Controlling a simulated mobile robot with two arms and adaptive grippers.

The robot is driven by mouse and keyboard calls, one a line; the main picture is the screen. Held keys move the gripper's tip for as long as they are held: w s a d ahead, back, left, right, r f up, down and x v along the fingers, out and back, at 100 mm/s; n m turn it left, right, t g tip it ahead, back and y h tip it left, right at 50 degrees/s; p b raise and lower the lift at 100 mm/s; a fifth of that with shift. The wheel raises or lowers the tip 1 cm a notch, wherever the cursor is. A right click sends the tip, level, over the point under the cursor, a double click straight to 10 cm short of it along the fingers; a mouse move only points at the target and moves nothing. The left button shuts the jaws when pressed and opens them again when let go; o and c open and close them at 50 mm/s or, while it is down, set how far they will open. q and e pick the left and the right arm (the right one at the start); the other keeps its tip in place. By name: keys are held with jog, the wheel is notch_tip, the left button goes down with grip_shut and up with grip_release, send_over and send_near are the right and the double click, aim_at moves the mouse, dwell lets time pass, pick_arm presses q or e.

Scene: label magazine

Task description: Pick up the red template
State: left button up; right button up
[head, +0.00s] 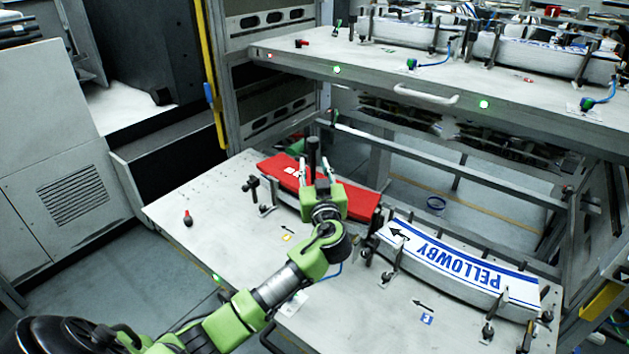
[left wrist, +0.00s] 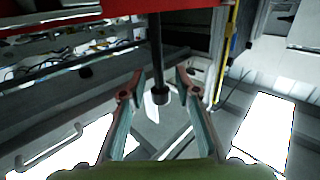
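The red template (head: 350,200) is a long, curved red piece with white lettering, lying on the lower shelf. My left gripper (head: 317,175) is in front of it and hides its middle. A dark upright post (head: 313,147) shows between the gripper's fingers. In the left wrist view the two fingers of the left gripper (left wrist: 156,88) are spread apart. The post (left wrist: 157,45) lies between them, with a gap on each side. My right gripper is not in view.
A white template marked PELLOWBY (head: 460,265) lies to the right on the same lower shelf (head: 205,215), among dark clamps. A small red knob (head: 188,217) stands at the left. An upper shelf (head: 390,70) with more white pieces overhangs the back.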

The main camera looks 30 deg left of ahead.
aim_at(313, 160)
pick_arm(q)
jog(key=shift+p+x, duration=0.55)
jog(key=shift+x, duration=1.7)
jog(key=shift+w+d, duration=0.1)
grip_shut()
